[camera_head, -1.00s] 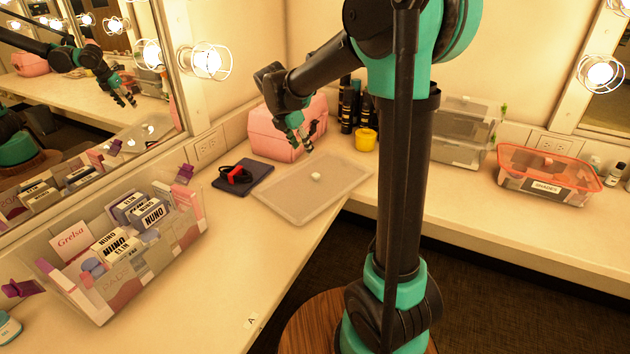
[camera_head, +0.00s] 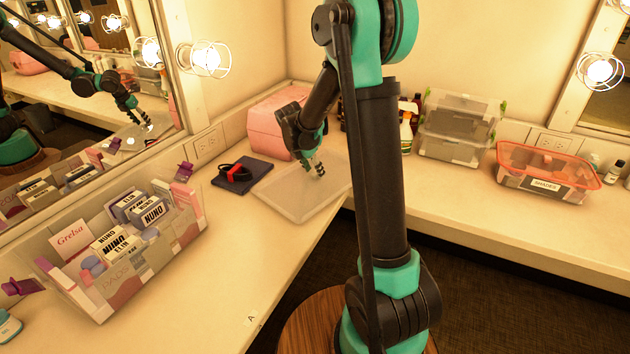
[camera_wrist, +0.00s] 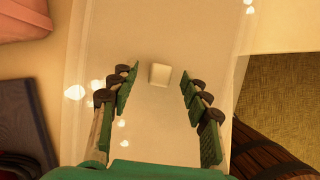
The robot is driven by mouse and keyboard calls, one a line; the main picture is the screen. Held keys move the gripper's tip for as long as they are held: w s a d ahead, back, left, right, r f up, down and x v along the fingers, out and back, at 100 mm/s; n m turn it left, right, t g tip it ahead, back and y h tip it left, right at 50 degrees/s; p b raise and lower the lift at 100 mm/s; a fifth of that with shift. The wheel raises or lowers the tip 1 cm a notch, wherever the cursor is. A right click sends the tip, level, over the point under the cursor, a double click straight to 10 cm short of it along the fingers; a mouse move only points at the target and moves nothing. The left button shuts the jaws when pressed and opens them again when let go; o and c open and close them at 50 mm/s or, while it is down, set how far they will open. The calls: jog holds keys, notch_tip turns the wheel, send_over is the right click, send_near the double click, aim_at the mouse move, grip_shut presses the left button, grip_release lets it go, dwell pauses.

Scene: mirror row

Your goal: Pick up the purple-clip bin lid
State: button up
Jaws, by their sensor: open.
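The bin lid (camera_head: 290,198) is a flat translucent panel lying on the counter near the corner. It fills the middle of the wrist view (camera_wrist: 120,35), where its small white knob (camera_wrist: 160,75) shows. My gripper (camera_head: 318,170) points down over the lid. In the wrist view my gripper (camera_wrist: 159,73) is open, with one finger on each side of the knob and a gap on both sides. I cannot tell its exact height above the lid. The open bin (camera_head: 140,255) with purple clips stands at the left, full of small boxes.
A dark pad (camera_head: 243,177) with a black and red item lies left of the lid. A pink case (camera_head: 270,130) stands behind it. Stacked clear bins (camera_head: 455,150) and an orange-lidded bin (camera_head: 535,185) stand right. The counter's front edge is close to the lid.

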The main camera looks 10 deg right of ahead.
jog(key=shift+w+d+f, duration=0.1)
jog(key=shift+d+f, duration=0.05)
jog(key=shift+f, duration=0.2)
jog(key=shift+c, duration=0.3)
grip_shut()
jog(key=shift+r, duration=0.15)
